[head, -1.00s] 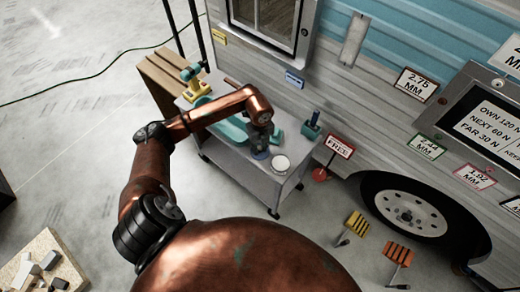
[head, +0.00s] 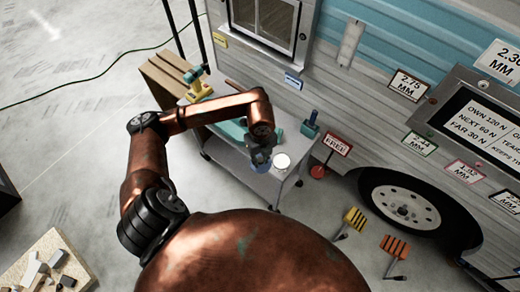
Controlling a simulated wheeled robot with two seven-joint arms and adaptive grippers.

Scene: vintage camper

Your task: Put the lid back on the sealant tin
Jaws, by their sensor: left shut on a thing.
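The sealant tin (head: 282,162) appears as a round, white-topped thing near the front right corner of the grey cart. My left gripper (head: 261,155) reaches over the cart from the left, pointing down. It is shut on a small blue round thing, which looks like the lid (head: 261,168). The lid is just left of the tin and apart from its top. The fingers hide part of the lid, and its height above the cart is hard to tell. My right gripper is not in view.
The cart (head: 287,187) also bears a yellow and teal tool (head: 197,85) at its far left and teal things behind my arm. A dark blue and green item (head: 310,124) stands at its right edge. The camper wall (head: 345,80) rises close behind.

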